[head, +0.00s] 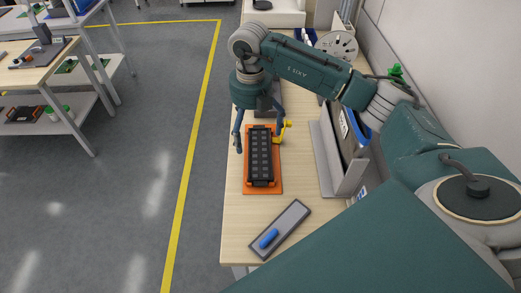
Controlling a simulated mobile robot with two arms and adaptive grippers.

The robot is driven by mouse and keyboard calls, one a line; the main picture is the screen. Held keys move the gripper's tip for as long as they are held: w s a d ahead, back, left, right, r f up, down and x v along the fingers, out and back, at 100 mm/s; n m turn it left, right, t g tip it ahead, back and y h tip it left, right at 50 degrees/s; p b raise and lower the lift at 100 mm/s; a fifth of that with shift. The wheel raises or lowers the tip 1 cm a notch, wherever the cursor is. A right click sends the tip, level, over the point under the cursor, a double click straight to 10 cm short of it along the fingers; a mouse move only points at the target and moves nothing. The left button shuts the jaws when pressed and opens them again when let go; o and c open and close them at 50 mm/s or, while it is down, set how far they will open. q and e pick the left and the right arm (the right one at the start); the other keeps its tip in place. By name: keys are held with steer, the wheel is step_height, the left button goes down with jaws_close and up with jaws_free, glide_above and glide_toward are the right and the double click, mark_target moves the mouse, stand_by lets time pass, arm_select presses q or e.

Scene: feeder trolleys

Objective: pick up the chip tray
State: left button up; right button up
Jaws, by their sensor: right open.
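The chip tray (261,157) is a long black tray with rows of grey cells. It lies on an orange base plate (248,188) on a light wooden bench. My right gripper (259,137) is above the far end of the tray, with its dark blue fingers spread to either side. It is open and holds nothing. I cannot tell whether the fingers touch the tray or the plate. A yellow lever (286,127) stands beside the right finger. My left gripper is not in view.
A grey plate (289,223) with a blue cylindrical piece (268,238) lies on the bench nearer to me. A grey upright holder (330,165) stands to the right, by the wall. A reel (338,45) is behind my right arm. Open floor with a yellow line (191,150) lies left.

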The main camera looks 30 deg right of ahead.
mark_target(255, 149)
steer(key=shift+f, duration=0.75)
steer(key=f, duration=0.1)
steer(key=f+p, duration=0.1)
steer(key=f, duration=0.1)
steer(key=f+p, duration=0.1)
steer(key=shift+d+f, duration=0.2)
steer(key=shift+d, duration=0.15)
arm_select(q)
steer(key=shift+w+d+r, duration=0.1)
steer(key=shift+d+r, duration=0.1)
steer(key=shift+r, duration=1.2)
arm_select(e)
steer(key=shift+w+f, duration=0.15)
steer(key=shift+f, duration=0.35)
steer(key=c, duration=1.3)
steer(key=shift+c, duration=0.4)
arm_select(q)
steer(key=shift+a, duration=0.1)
arm_select(e)
steer(key=shift+r, duration=0.1)
